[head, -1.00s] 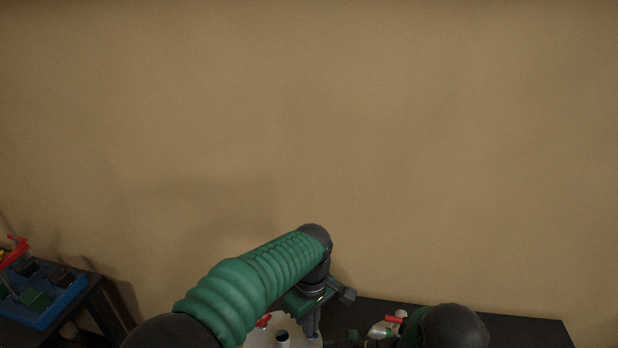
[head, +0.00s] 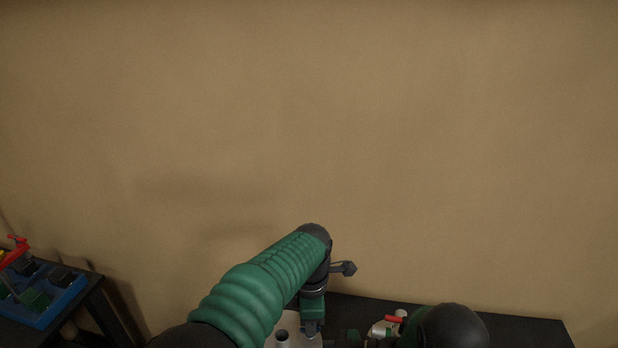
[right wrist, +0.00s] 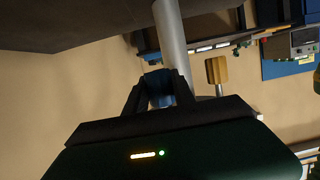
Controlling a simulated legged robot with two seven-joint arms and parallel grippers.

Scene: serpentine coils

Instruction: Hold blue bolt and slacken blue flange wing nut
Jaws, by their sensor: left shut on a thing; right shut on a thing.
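My left gripper (head: 312,338) points down over a pale plate (head: 290,322) at the bottom of the head view. Its fingertips are at the picture's lower edge, and the thing they grip is hidden. In the right wrist view my right gripper (right wrist: 152,88) is shut on a blue blocky piece (right wrist: 158,82), which looks like the blue bolt's head, though the fingers cover much of it. The blue flange wing nut cannot be made out. My right gripper's fingers are not clear in the head view.
A grey upright cylinder (head: 283,338) stands by the plate. A grey post (right wrist: 172,40) passes close behind the blue piece. A red-handled part (head: 394,319) is on the dark table (head: 500,325). A blue tray (head: 45,315) with blocks is far left.

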